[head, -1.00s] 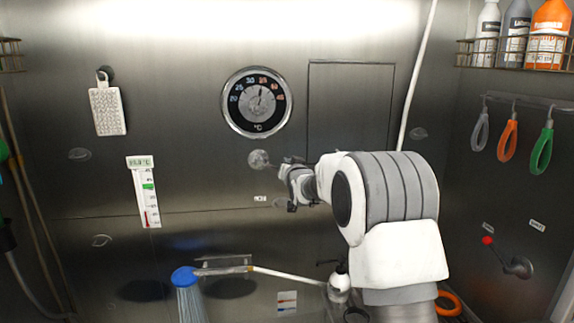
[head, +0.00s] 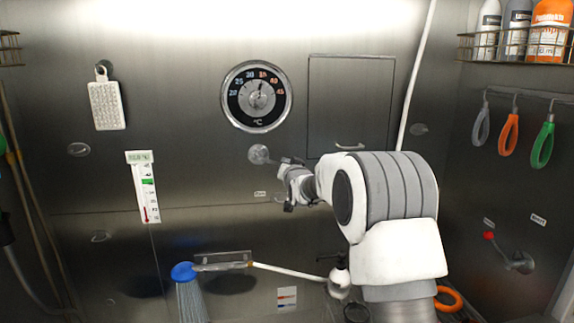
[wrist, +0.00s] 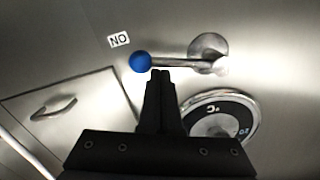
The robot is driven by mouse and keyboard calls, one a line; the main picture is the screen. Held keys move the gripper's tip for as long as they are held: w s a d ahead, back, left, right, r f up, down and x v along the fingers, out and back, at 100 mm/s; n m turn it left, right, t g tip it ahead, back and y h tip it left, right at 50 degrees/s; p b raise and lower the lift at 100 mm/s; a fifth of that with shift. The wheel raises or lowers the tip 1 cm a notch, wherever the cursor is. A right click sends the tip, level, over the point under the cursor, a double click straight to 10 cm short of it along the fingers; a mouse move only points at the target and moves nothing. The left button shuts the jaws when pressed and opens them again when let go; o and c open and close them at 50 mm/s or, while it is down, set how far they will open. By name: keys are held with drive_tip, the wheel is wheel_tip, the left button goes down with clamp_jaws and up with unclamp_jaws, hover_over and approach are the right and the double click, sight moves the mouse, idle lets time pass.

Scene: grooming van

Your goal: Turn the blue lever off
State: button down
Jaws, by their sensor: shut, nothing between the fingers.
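The blue lever shows in the wrist view as a blue ball knob (wrist: 139,62) on a metal rod that runs right to a round wall mount (wrist: 208,47). A small label (wrist: 119,40), upside down and reading ON, is just above and left of the knob. My gripper (wrist: 160,76) is shut and empty. Its fingertips are at the rod, just right of the knob; I cannot tell whether they touch. In the head view my gripper (head: 283,166) is just right of the round mount (head: 259,154) and hides the knob.
A round dial (head: 257,97) is above the lever, and a cabinet door (head: 350,105) is right of it. A shower head (head: 183,272) runs below. A red lever (head: 489,236) is on the right wall. A thermometer (head: 144,187) hangs left.

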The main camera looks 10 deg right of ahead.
drive_tip(key=shift+f+m+b, duration=0.3)
drive_tip(key=shift+b, duration=0.15)
drive_tip(key=a+f+m+b, duration=0.6)
drive_tip(key=m+b, duration=0.7)
drive_tip(key=b, duration=0.5)
drive_tip(key=shift+f+t+y, duration=0.25)
drive_tip(key=shift+t+y, duration=0.05)
drive_tip(key=shift+m, duration=0.3)
drive_tip(key=shift+d, duration=0.1)
